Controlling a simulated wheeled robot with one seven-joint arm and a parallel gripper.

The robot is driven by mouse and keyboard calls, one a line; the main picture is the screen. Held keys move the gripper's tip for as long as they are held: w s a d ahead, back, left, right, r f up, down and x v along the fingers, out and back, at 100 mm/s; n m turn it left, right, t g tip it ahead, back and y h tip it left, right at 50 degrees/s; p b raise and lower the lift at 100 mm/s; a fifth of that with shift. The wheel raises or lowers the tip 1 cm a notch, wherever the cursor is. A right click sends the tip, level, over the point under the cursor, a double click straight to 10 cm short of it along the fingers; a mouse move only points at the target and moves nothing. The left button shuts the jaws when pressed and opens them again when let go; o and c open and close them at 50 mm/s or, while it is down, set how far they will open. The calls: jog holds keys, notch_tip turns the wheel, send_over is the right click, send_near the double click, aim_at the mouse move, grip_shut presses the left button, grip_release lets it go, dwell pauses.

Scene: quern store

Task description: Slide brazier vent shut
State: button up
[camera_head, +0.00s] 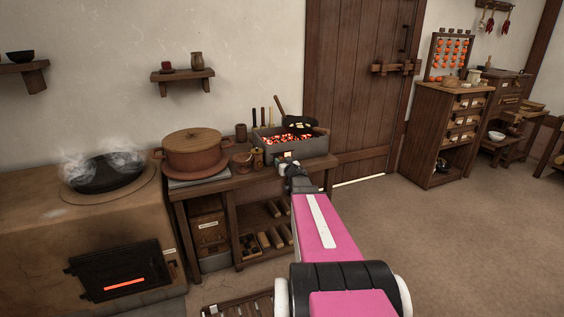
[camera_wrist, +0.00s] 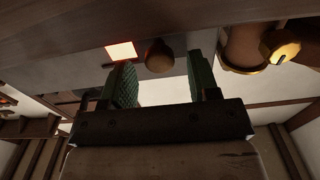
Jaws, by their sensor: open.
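The grey brazier (camera_head: 313,146) stands on the wooden bench, full of glowing coals. A small bright opening (camera_head: 287,154) shows low on its front. In the wrist view this glowing square vent opening (camera_wrist: 122,50) is uncovered. A round brown knob (camera_wrist: 159,62) sits just to its right on the grey face. My gripper (camera_head: 296,178) is in front of the brazier. In the wrist view its two green-padded fingers (camera_wrist: 163,84) are apart, with the knob showing between them, beyond the tips. I cannot tell whether they touch it. My gripper hides part of the brazier's front.
A lidded clay pot (camera_head: 193,150) stands left of the brazier. A dark pan (camera_head: 299,124) rests over the coals. Small vessels (camera_head: 243,160) stand beside the brazier. A smoking stove (camera_head: 60,225) is at the left. Floor to the right is clear.

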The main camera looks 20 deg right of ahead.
jog(key=shift+w, duration=0.8)
grip_shut()
jog(key=shift+w+d, duration=0.1)
jog(key=shift+d, duration=2.45)
grip_release()
jog(key=s, duration=1.1)
jog(key=shift+d, duration=0.2)
